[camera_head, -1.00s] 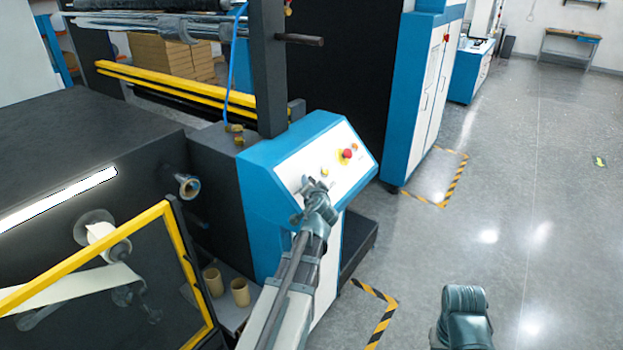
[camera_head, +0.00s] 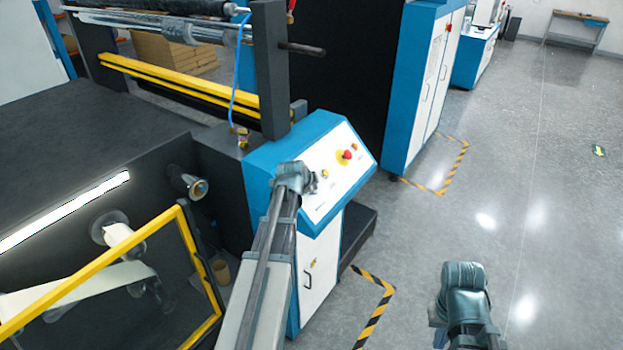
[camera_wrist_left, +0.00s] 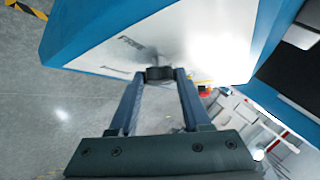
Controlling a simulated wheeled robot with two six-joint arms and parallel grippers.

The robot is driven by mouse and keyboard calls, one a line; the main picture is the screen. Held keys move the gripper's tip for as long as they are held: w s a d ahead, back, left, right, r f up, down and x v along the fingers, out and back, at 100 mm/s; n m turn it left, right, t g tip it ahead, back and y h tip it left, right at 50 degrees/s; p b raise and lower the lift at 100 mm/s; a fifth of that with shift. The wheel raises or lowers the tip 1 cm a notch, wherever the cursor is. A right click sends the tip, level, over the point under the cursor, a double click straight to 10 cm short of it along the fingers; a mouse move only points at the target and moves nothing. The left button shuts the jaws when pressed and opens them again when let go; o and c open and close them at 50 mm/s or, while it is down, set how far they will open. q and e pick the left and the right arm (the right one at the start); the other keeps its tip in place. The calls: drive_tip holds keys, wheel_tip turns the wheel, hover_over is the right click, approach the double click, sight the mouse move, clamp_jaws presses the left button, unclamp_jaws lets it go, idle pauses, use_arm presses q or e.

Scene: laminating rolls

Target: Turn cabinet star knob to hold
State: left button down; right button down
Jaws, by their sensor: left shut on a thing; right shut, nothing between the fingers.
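The cabinet is blue with a sloped white control panel (camera_head: 345,160). A dark star knob (camera_wrist_left: 160,74) sits low on the panel in the left wrist view, beside a printed label. My left gripper (camera_head: 311,184) reaches the panel's lower left part. In the left wrist view its two fingers (camera_wrist_left: 160,78) are shut on the knob from both sides. In the head view the wrist hides the knob, and its pointer setting cannot be read. My right gripper (camera_head: 464,285) is shut and empty above the floor at the lower right, apart from the cabinet.
A red button on a yellow base (camera_head: 346,155) and a small yellow button (camera_head: 325,174) are on the panel. A yellow-framed guard (camera_head: 195,245) stands at lower left. A dark post (camera_head: 270,70) rises behind the panel. The floor to the right is clear.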

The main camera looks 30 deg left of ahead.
use_arm(q)
drive_tip(key=shift+w+a+r+m+g+h+p, duration=0.2)
drive_tip(key=shift+m+g+h+p, duration=0.15)
drive_tip(key=shift+m+g+p, duration=0.15)
drive_tip(key=shift+w+a+r+m+g+h+p, duration=0.15)
drive_tip(key=shift+m+g+h+p, duration=0.25)
drive_tip(key=shift+m+p, duration=0.2)
drive_tip(key=shift+m+g+h+p, duration=0.35)
drive_tip(key=shift+m+g+p, duration=0.5)
drive_tip(key=shift+m+g, duration=0.15)
drive_tip(key=shift+m+g+p, duration=0.4)
drive_tip(key=shift+m+g, duration=0.2)
drive_tip(key=shift+w+f+m+g+h+p, duration=0.1)
drive_tip(key=shift+m+g+h+p, duration=0.1)
drive_tip(key=shift+m+g, duration=0.3)
drive_tip(key=shift+w+m+g+h+p, duration=0.1)
drive_tip(key=shift+m+g+p, duration=0.05)
drive_tip(key=shift+m+g, duration=0.3)
drive_tip(key=m+g, duration=0.2)
drive_tip(key=g, duration=0.1)
drive_tip(key=shift+w+d+f+m, duration=0.1)
drive_tip(key=shift+w+f+m, duration=0.05)
drive_tip(key=shift+m, duration=0.1)
drive_tip(key=shift+d+m+g+y+b, duration=0.1)
drive_tip(key=shift+m+g+y+b, duration=0.6)
drive_tip(key=shift+m+g, duration=0.85)
drive_tip(key=shift+c, duration=1.8)
unclamp_jaws()
